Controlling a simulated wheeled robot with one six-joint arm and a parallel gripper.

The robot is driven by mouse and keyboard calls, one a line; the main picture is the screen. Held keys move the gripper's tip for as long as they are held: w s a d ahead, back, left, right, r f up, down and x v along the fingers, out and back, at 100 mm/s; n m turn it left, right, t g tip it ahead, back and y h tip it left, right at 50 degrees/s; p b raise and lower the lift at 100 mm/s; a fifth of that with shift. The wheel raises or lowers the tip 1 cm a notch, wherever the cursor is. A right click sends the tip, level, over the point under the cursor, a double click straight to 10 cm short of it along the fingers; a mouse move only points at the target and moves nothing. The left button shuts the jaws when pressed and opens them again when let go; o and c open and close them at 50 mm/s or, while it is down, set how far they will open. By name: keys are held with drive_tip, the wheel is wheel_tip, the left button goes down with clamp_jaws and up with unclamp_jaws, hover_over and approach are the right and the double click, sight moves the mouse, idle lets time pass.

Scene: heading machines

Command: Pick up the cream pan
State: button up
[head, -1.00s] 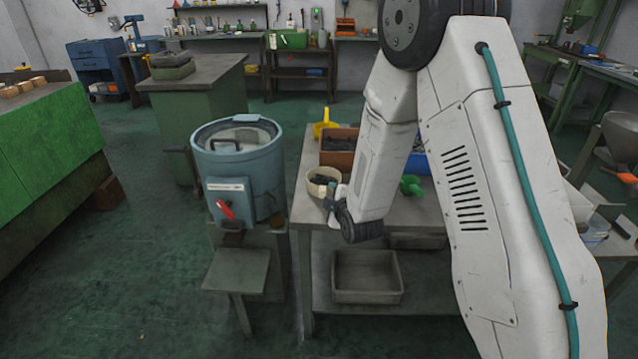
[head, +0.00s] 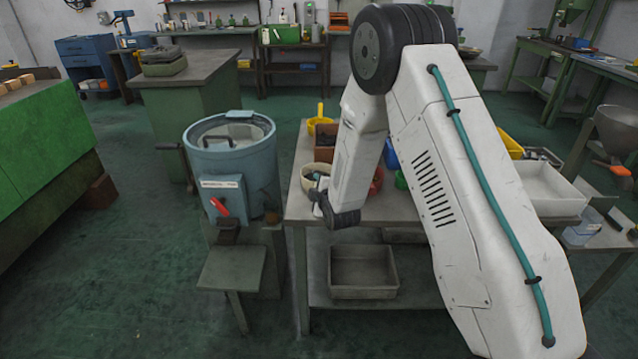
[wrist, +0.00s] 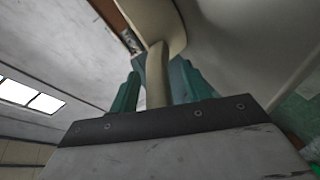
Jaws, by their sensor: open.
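The cream pan (head: 307,183) stands on the front left corner of the grey workbench (head: 390,208); dark contents show inside it in the head view. My gripper (head: 322,202) is at the pan's near right side, partly hidden by my own arm. In the wrist view the pan's cream handle (wrist: 156,75) lies between the two teal fingers of my gripper (wrist: 158,70), with part of the pan's body (wrist: 150,18) beyond them. The fingers are open, one on each side of the handle. Whether either touches it cannot be told.
A blue-grey drum machine (head: 232,165) stands just left of the bench. A yellow scoop (head: 319,122), a brown bin (head: 326,142) and red and green items are behind the pan. A grey tray (head: 362,272) sits on the lower shelf. Open floor lies at the front left.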

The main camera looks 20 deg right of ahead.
clamp_jaws()
drive_tip(key=shift+r, duration=0.2)
